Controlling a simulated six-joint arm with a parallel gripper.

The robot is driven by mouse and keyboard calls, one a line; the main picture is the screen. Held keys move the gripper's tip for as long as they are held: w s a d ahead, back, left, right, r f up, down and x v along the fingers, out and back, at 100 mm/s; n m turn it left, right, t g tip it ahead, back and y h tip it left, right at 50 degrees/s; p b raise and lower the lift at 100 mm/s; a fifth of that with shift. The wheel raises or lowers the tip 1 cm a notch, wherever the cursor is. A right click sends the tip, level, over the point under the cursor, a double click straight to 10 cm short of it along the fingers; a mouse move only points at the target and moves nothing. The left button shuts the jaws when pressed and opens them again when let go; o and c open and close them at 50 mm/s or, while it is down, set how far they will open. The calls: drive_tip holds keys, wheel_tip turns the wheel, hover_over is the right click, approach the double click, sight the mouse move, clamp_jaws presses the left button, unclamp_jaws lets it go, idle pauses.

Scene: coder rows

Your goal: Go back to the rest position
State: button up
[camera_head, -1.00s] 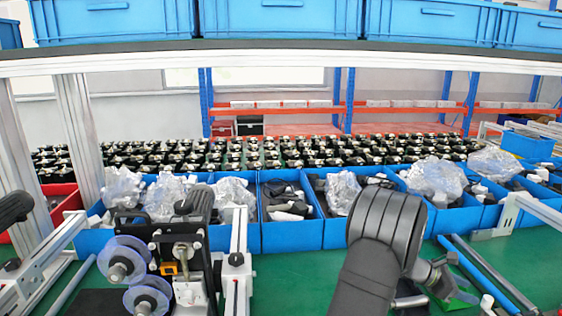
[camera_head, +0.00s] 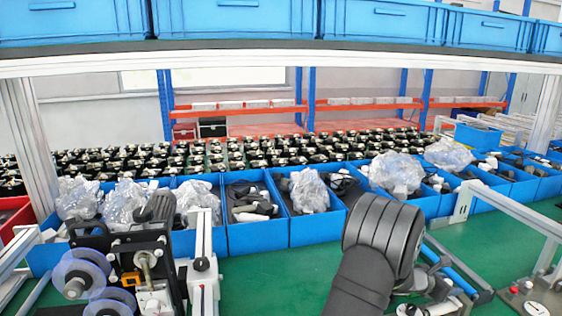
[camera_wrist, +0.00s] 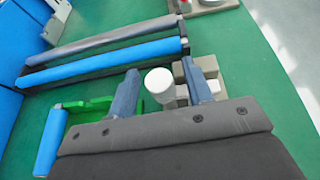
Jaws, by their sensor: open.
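My gripper (camera_wrist: 160,80) is open in the wrist view, with its two grey-blue fingers apart. A white round-topped piece (camera_wrist: 159,83) shows between the fingers, near a beige block fixture (camera_wrist: 203,76). I cannot tell how far below the fingertips it is. Nothing is visibly gripped. In the head view my dark arm reaches over the green table (camera_head: 265,285) at the lower right, and my gripper (camera_head: 440,285) is partly hidden behind it.
Blue rollers (camera_wrist: 110,62) lie close to my fingers, with a green part (camera_wrist: 95,106) nearby. A row of blue bins (camera_head: 257,236) lines the table's back. A reel machine (camera_head: 140,265) stands at left, and a device with a red button (camera_head: 527,292) at right.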

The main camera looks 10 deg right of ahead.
drive_tip(key=shift+n+t, duration=1.1)
drive_tip(key=shift+t, duration=0.2)
drive_tip(key=shift+a+r, duration=0.15)
drive_tip(key=shift+v, duration=2.25)
